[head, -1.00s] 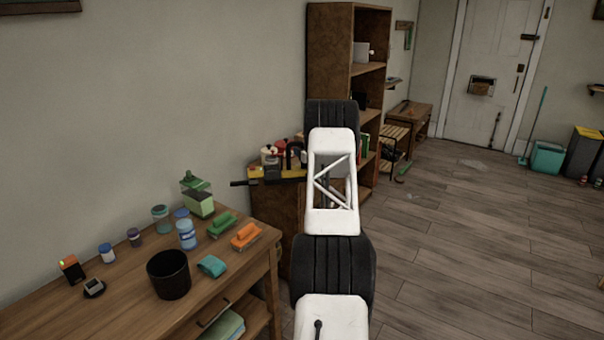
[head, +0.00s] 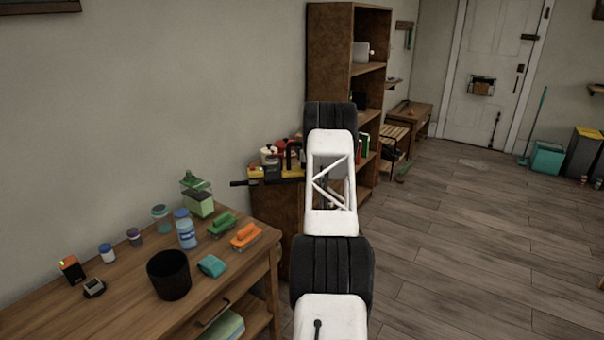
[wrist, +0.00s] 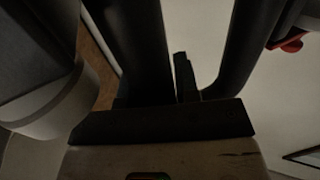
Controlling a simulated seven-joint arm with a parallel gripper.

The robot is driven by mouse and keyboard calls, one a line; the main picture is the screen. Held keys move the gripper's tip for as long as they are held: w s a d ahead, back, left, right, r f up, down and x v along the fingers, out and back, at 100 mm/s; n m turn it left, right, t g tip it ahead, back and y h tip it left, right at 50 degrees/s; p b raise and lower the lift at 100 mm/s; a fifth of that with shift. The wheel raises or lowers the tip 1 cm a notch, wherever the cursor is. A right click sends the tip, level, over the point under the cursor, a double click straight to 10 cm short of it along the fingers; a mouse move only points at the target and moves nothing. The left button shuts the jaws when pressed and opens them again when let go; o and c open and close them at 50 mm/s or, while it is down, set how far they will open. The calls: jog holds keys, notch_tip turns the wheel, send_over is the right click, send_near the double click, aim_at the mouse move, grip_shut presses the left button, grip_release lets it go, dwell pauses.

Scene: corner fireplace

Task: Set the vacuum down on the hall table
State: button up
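A black and yellow object with an upright black handle, which looks like the vacuum (head: 290,172), shows just left of my arm in the head view. A dark nozzle-like end points left. It is at the top of a brown wooden cabinet (head: 276,215); I cannot tell whether it rests there. My arm hides its right side and my gripper in the head view. The wrist view is dark and close, with black upright shapes and a black bar (wrist: 160,122) across a pale surface. I cannot tell whether my fingers hold anything. Which table is the hall table is unclear.
A near wooden table (head: 125,300) holds a black cup (head: 168,275), bottles, jars and orange and green brushes. A tall bookshelf (head: 330,60) stands behind my arm. A low wooden table (head: 412,113) stands near the white door (head: 492,75).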

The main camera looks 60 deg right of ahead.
grip_shut()
dwell(0.9)
jog(key=shift+r, duration=0.15)
